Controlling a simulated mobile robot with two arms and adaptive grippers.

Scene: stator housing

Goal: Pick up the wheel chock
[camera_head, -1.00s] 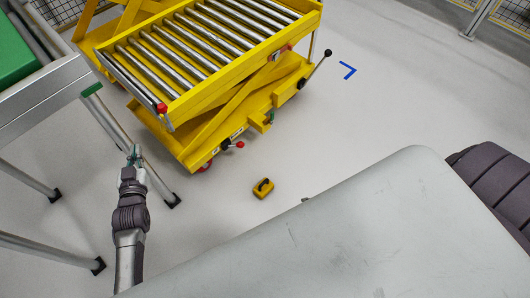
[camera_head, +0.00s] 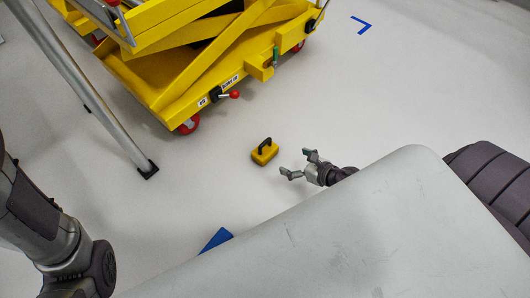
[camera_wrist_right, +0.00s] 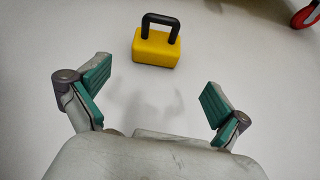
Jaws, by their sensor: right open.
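The wheel chock (camera_head: 264,155) is a small yellow block with a black handle on top. It stands upright on the floor in the middle of the head view. My right gripper (camera_head: 300,165) is just to the right of the chock, with its open fingers pointing towards it. In the right wrist view the chock (camera_wrist_right: 157,47) stands beyond the two spread green-padded fingers (camera_wrist_right: 155,98), with nothing between them. My left arm comes in at the lower left of the head view, but its gripper is out of view.
A yellow lift cart (camera_head: 190,75) with red wheels stands behind the chock. A metal table leg (camera_head: 100,115) meets the floor to the left. A blue floor marking (camera_head: 216,240) lies in front. The floor around the chock is clear.

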